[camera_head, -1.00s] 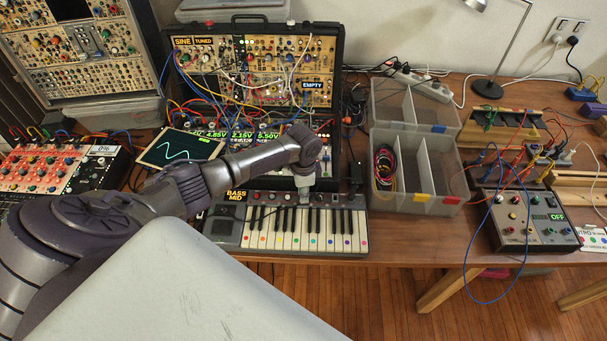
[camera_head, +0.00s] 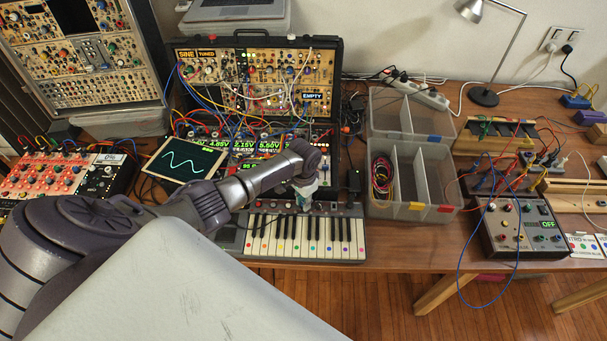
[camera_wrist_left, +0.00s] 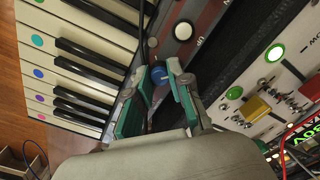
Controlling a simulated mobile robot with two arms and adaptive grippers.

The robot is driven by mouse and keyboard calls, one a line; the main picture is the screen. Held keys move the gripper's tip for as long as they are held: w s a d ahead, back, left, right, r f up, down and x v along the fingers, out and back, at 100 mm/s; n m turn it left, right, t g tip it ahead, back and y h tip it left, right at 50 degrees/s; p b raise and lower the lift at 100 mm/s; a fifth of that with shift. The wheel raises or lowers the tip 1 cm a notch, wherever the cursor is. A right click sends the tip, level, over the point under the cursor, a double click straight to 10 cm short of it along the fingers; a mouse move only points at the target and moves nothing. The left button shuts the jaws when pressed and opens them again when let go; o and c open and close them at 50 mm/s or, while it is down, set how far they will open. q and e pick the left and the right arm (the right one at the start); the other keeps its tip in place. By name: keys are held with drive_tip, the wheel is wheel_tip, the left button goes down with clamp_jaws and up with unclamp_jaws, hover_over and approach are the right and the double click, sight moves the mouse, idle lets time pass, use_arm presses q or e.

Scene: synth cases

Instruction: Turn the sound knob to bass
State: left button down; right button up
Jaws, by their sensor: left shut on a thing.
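The small keyboard (camera_head: 300,240) lies on the table in front of the synth case (camera_head: 262,85). My left gripper (camera_head: 304,196) points down at the keyboard's back panel, just behind the keys. In the left wrist view, its teal fingertips (camera_wrist_left: 158,80) are closed in around a small blue-topped knob (camera_wrist_left: 158,73) on the keyboard's panel. The knob's pointer and markings are not readable. In the head view the knob is hidden by the gripper. The keyboard's left end, with its display, is mostly hidden behind my arm. My right gripper is not in view.
A small oscilloscope screen (camera_head: 185,160) stands behind my arm. Clear divided boxes (camera_head: 415,195) stand to the right of the keyboard. Patch cables hang across the synth case.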

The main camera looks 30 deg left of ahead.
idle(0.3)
use_arm(q)
drive_tip(key=c, duration=1.3)
unclamp_jaws()
drive_tip(key=shift+c, duration=0.2)
drive_tip(key=shift+r, duration=0.1)
wheel_tip(320, 180, up, 12)
